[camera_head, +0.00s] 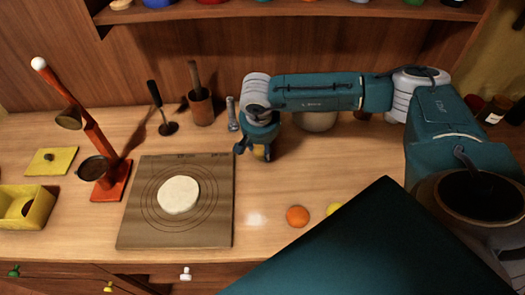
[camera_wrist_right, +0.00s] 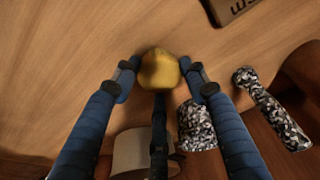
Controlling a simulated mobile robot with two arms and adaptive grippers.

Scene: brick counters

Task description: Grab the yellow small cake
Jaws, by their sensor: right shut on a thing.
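The yellow small cake (camera_wrist_right: 158,70) shows in the right wrist view as a rounded yellow lump between the fingertips. My right gripper (camera_wrist_right: 160,76) is shut on it, with a finger on each side and a third below it in the picture. In the head view, my right gripper (camera_head: 254,150) points down over the counter, right of the board's top corner. A bit of the yellow cake (camera_head: 260,152) shows between its fingers. I cannot tell whether the cake touches the counter. My left gripper is not in view.
A board (camera_head: 135,220) bears a flat round of dough (camera_head: 178,195). An orange ball (camera_head: 297,216) and a partly hidden yellow ball (camera_head: 334,208) lie front right. A red stand (camera_head: 110,187) and yellow box (camera_head: 40,200) are left.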

